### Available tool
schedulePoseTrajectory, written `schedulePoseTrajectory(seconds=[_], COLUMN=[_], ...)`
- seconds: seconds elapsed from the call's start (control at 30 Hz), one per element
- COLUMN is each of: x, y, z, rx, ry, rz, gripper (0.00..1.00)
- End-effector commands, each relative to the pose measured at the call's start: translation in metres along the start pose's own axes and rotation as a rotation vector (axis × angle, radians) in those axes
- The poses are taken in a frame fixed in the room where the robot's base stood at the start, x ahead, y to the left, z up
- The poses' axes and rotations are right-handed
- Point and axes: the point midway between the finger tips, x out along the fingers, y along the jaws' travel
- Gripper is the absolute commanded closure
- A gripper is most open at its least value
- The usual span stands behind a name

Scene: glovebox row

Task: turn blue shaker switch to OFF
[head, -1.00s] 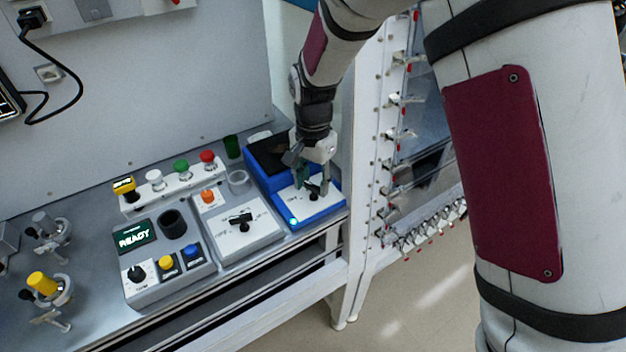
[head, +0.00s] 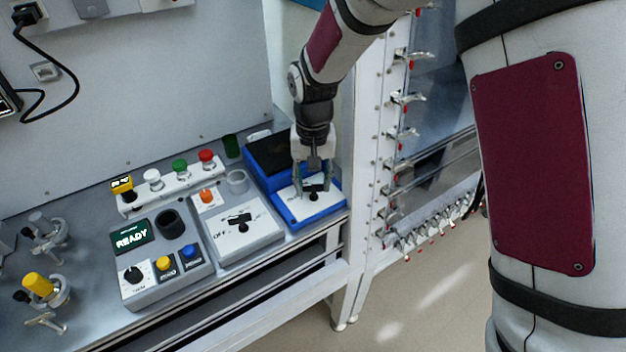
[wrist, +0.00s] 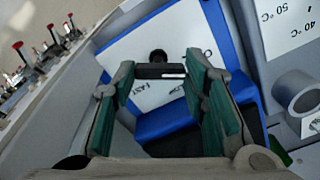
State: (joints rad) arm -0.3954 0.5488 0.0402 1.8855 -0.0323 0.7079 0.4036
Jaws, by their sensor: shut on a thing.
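The blue shaker (head: 294,222) stands at the right end of the bench, with a white top panel and a dark rear part. Its black switch (head: 314,188) is on the white panel. My gripper (head: 313,192) points down over the panel and is shut on the switch. In the wrist view the switch (wrist: 160,71) is a black bar between my two green-padded fingers (wrist: 158,82). A FAST label shows beside it; another label starting with O is partly hidden by the right finger. I see no lit lamp on the shaker's front corner.
A grey unit (head: 243,249) with a similar black switch and an OFF label stands left of the shaker. Further left are a READY control box (head: 148,292) and a white strip of coloured buttons (head: 160,188). A frame with clamps (head: 399,135) rises at the right.

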Motion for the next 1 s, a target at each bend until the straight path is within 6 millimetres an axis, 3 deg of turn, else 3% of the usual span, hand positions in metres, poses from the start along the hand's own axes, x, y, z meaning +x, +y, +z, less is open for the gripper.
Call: schedulePoseTrajectory(seconds=[0.57,0.6,0.67,1.0], x=[0.0,0.0,0.0,-0.0013], y=[-0.0002,-0.0002,-0.0002,-0.0001], z=[0.0002,0.0002,0.0002,-0.0001], rx=[-0.038,-0.038,-0.038,-0.036], ry=[0.0,0.0,0.0,0.001], rz=[0.0,0.0,0.0,0.0], gripper=[0.88,0.53,0.4,0.4])
